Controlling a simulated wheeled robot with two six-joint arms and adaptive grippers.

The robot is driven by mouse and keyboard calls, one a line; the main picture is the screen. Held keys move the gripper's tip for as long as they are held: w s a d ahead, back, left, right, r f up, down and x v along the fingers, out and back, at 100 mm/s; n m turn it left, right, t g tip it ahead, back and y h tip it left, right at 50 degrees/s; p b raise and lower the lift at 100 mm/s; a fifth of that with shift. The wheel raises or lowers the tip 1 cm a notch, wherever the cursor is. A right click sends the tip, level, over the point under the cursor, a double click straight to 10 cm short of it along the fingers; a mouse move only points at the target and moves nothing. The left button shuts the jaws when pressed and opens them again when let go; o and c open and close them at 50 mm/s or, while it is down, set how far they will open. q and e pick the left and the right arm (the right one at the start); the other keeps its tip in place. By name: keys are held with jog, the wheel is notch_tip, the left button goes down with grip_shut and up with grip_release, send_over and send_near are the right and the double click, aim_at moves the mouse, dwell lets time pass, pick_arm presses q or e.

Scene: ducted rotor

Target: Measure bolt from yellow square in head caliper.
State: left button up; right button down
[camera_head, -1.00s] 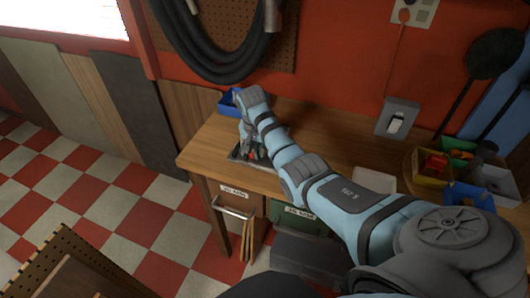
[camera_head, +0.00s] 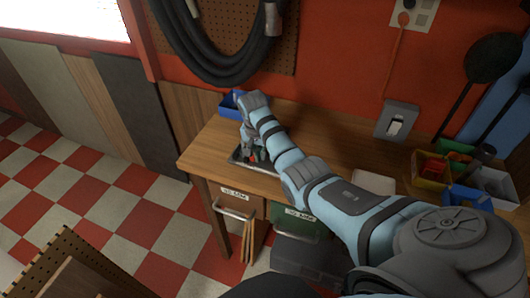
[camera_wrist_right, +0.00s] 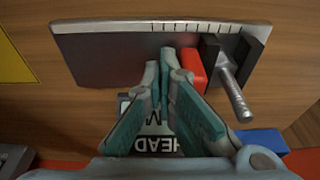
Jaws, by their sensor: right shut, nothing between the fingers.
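In the right wrist view, the head caliper is a grey metal plate (camera_wrist_right: 120,50) with tick marks along one edge, two dark jaws and a red slider block (camera_wrist_right: 193,68). A label reading HEAD (camera_wrist_right: 158,145) shows partly behind my fingers. A grey threaded bolt (camera_wrist_right: 235,95) lies with its head end between the dark jaws, its shank pointing down the picture. My right gripper (camera_wrist_right: 160,75) is shut and empty, its tips just left of the red block; contact is unclear. In the head view my right gripper (camera_head: 250,153) is over the tray. A yellow square (camera_wrist_right: 12,62) shows at the left edge.
In the head view a dark tray (camera_head: 240,158) sits on the wooden bench (camera_head: 205,150), with a blue bin (camera_head: 230,104) behind. Coloured bins, including a yellow one (camera_head: 430,170), stand at the right. The wrist view shows a blue object (camera_wrist_right: 262,141) near the bolt.

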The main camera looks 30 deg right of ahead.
jog(key=shift+s+d+r+p, duration=0.15)
jog(key=shift+s+d+p, duration=0.05)
jog(key=shift+p, duration=0.25)
jog(key=shift+s, duration=0.1)
jog(key=shift+d, duration=0.1)
notch_tip(320, 180, up, 3)
jog(key=shift+f+p, duration=0.1)
jog(key=shift+p, duration=0.95)
jog(key=shift+r, duration=0.35)
notch_tip(320, 180, up, 4)
jog(key=shift+r, duration=0.15)
